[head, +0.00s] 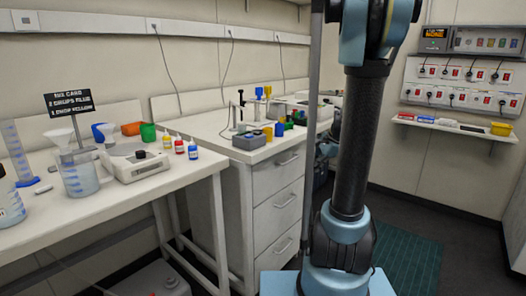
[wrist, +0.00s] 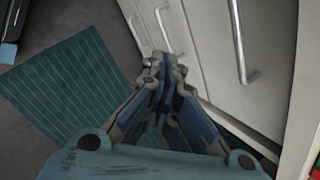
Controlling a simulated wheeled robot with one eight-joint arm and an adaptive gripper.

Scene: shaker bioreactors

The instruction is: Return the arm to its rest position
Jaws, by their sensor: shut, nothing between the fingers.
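My arm (head: 350,140) stands upright in the head view, with its dark upper link rising from a blue base joint. The end of the arm is out of the head view. In the wrist view my gripper (wrist: 165,62) points toward the floor and the drawer fronts. Its fingers are together and hold nothing.
A white drawer cabinet (head: 275,205) stands close to the left of my arm; its drawer handle (wrist: 240,45) shows near my gripper. A lab bench (head: 120,200) with bottles and a scale is at left. A green floor mat (wrist: 75,85) lies on open floor. A wall shelf (head: 455,128) is at right.

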